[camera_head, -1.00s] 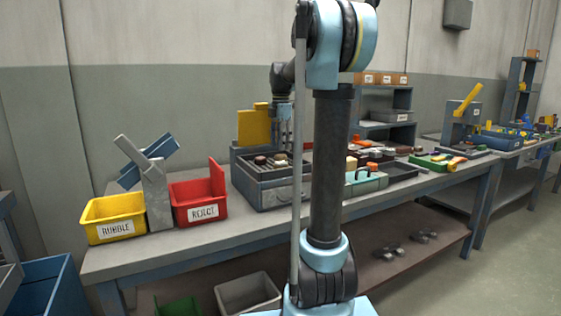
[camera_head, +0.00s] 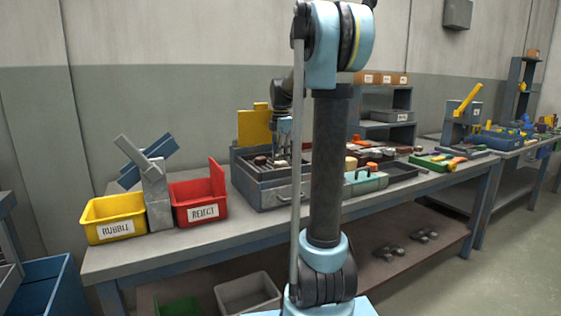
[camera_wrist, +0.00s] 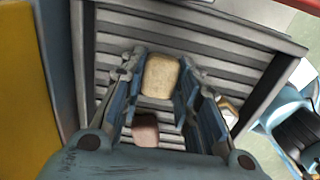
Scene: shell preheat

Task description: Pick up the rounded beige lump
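The rounded beige lump (camera_wrist: 160,76) lies on the ribbed grey grate (camera_wrist: 225,60) in the wrist view. My gripper (camera_wrist: 160,82) is open, with one finger on each side of the lump. I cannot tell whether either finger touches it. A pinkish-brown lump (camera_wrist: 145,130) lies on the same grate, nearer my palm. In the head view my gripper (camera_head: 284,134) points down over the grey heater box (camera_head: 275,190), partly behind my own arm. I cannot clearly make out the beige lump there.
A yellow panel (camera_head: 253,127) stands up at the back of the heater box. A yellow RUBBLE bin (camera_head: 97,212) and a red REJECT bin (camera_head: 190,196) are to its left. A teal-fronted tray (camera_head: 365,186) and a black tray (camera_head: 402,171) lie to its right.

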